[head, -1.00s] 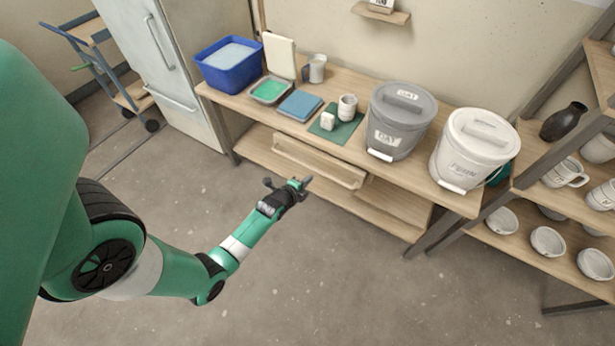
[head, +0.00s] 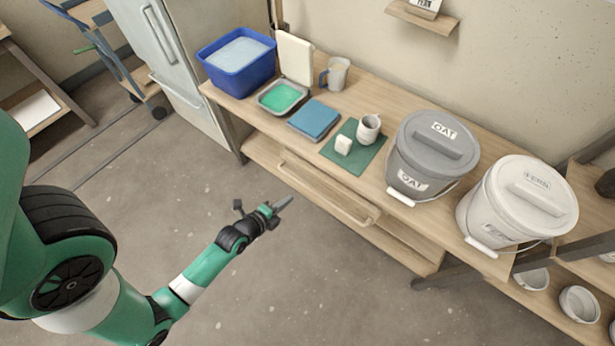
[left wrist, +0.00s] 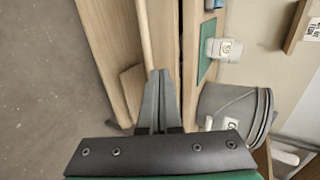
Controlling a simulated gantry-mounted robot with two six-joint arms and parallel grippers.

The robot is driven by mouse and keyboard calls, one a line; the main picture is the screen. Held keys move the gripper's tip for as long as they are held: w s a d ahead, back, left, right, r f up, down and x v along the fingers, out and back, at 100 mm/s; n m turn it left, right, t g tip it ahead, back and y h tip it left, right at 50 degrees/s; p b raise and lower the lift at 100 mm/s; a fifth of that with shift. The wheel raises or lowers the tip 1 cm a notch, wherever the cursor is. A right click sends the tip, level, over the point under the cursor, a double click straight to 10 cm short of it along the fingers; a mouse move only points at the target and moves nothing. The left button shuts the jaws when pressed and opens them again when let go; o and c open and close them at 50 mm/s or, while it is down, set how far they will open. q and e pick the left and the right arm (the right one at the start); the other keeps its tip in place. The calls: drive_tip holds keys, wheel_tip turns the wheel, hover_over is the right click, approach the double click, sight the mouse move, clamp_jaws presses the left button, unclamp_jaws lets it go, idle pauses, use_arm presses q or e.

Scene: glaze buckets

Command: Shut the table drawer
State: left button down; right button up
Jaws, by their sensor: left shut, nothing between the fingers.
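The table drawer (head: 330,192) is under the wooden worktable, left of centre, with a long pale bar handle along its front. Its inside is not visible, and I cannot tell how far it stands out. My left gripper (head: 284,203) is shut and empty, in front of and below the left half of the drawer front, apart from it in the head view. In the left wrist view the closed fingers (left wrist: 160,74) point toward the pale handle bar (left wrist: 145,35), which passes just beyond the tips; contact cannot be told. My right gripper is not in view.
On the worktable (head: 385,112) stand a blue tub (head: 236,76), a blue-topped stack (head: 315,119), a green mat (head: 352,158) with a cup, a grey bucket (head: 428,158) and a white bucket (head: 510,208). A lower shelf runs beneath. The floor in front is clear.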

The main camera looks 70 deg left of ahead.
use_arm(q)
drive_tip(key=b, duration=0.5)
approach(315, 176)
wheel_tip(315, 176, down, 4)
drive_tip(key=w, duration=0.2)
drive_tip(key=shift+w+a+r+b, duration=0.2)
drive_tip(key=shift+w+a+b, duration=0.05)
drive_tip(key=shift+w+a, duration=0.35)
drive_tip(key=shift+w+a+r+b, duration=0.2)
drive_tip(key=shift+w+a+b, duration=0.05)
drive_tip(key=shift+w+a, duration=0.4)
drive_tip(key=shift+w+a+r, duration=0.1)
drive_tip(key=shift+w+a, duration=0.05)
